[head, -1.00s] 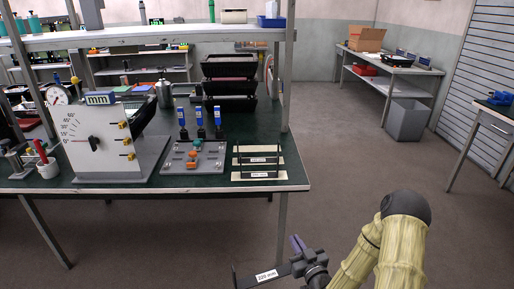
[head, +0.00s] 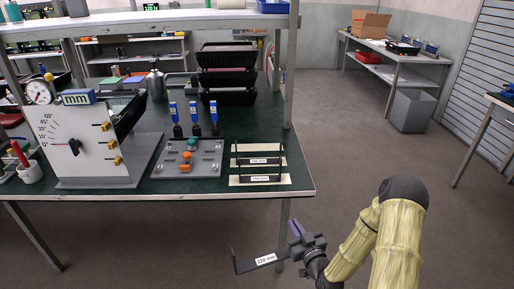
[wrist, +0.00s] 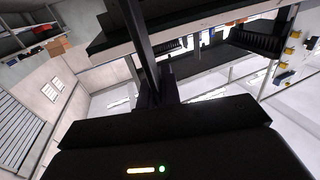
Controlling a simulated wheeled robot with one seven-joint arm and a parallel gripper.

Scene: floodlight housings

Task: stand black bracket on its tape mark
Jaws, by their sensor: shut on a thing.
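My gripper (head: 306,246) is shut on a black bracket (head: 246,264) with a white label that seems to read 220 mm. The bracket juts left from the jaws, with a short upturned end, in front of and below the bench's front edge. In the wrist view the bracket (wrist: 136,40) shows as a dark bar rising from the jaws (wrist: 155,98). On the bench's right front corner lie cream tape strips (head: 238,181), with two labelled black brackets (head: 259,179) standing on or beside them. I cannot tell which strip is free.
The green-topped bench (head: 300,185) has a grey block with blue-handled clamps (head: 188,158) left of the strips. Stacked black trays (head: 228,75) stand behind, near a shelf post (head: 291,70). A white dial panel (head: 80,145) is at left. Open floor lies to the right.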

